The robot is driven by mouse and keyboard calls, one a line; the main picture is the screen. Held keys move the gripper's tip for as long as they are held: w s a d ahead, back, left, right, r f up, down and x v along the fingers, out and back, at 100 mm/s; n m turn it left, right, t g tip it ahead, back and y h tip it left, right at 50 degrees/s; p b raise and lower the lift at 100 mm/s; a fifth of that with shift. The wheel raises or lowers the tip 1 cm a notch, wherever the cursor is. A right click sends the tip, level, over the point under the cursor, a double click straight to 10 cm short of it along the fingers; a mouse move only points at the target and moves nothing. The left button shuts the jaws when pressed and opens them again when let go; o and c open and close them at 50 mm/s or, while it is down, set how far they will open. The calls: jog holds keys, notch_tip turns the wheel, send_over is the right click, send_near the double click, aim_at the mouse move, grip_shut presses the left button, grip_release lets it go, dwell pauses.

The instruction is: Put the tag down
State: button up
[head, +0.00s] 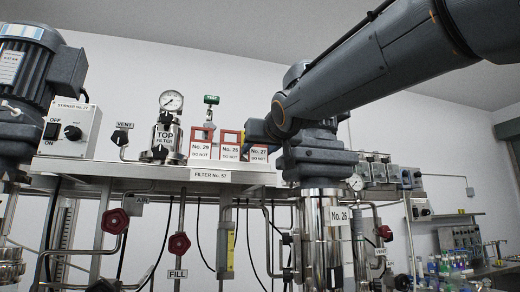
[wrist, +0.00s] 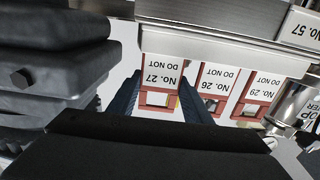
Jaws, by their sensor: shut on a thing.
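The tag No. 27 (head: 259,153) has a red frame top and a white "DO NOT" plate. It is at the right end of a row of similar tags at the filter shelf's edge. In the wrist view the tag (wrist: 160,73) appears upside down, with its red frame between the two blue fingers. My gripper (wrist: 160,100) is shut on this tag; it also shows in the head view (head: 257,133). The tag's lower edge is close to the shelf edge, and I cannot tell whether it touches.
Tags No. 26 (wrist: 212,82) and No. 29 (wrist: 260,88) are close beside it. The shelf (head: 130,170) carries a gauge (head: 171,100) and a switch box (head: 69,130). A steel vessel labelled No. 26 (head: 322,235) and its grey motor stand close right of my gripper.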

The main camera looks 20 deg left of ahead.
jog(key=o, duration=0.7)
jog(key=shift+f, duration=0.1)
jog(key=shift+o, duration=0.4)
jog(key=shift+r, duration=0.2)
jog(key=b+v, duration=0.4)
jog(key=v, duration=0.8)
jog(key=shift+s, duration=0.1)
